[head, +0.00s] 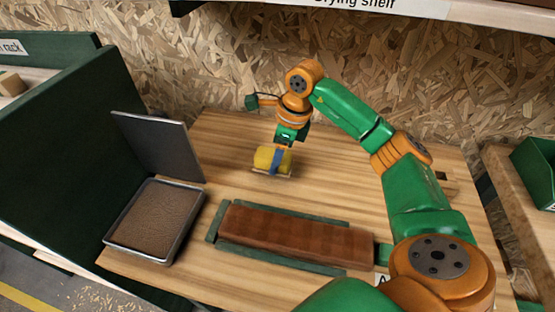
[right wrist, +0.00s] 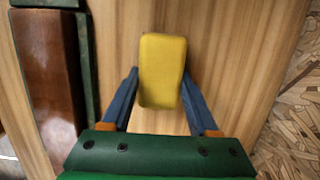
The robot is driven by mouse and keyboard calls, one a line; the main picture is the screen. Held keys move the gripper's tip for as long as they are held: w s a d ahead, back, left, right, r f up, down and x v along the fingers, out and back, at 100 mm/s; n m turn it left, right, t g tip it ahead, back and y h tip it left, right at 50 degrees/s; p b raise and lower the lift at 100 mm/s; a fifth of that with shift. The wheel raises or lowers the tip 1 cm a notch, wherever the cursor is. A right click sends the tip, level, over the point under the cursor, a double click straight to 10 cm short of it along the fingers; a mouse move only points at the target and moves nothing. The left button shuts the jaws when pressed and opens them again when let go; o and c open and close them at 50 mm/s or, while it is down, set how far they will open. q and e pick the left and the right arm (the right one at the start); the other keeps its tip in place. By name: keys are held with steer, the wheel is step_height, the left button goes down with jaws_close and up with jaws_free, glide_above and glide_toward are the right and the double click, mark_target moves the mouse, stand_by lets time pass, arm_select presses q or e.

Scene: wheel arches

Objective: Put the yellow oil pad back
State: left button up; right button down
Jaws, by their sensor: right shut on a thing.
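The yellow oil pad (head: 264,158) is a small rounded yellow block over the back middle of the wooden bench (head: 340,180). My right gripper (head: 275,164) is shut on it, with the blue fingers on either side. In the right wrist view the pad (right wrist: 162,70) sits between the fingertips of the gripper (right wrist: 160,85). A thin pale edge shows just below the pad in the head view; I cannot tell whether the pad touches it or hangs above it. My left gripper is not in view.
A reddish-brown wooden piece (head: 295,237) lies in a green holder (head: 213,228) at the front. An open metal tin (head: 109,238) with a brown filling and raised lid (head: 160,145) stands at left. A green panel (head: 70,150) borders the left side. A drying shelf (head: 420,8) overhangs the back.

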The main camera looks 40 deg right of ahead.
mark_target(285, 156)
steer(key=shift+x, duration=0.95)
steer(key=shift+s+d+f, duration=0.1)
steer(key=shift+s+f, duration=0.05)
steer(key=shift+s, duration=0.05)
steer(key=shift+c, duration=0.8)
jaws_free()
steer(key=shift+r, duration=0.3)
steer(key=v, duration=0.7)
steer(key=shift+r, duration=0.15)
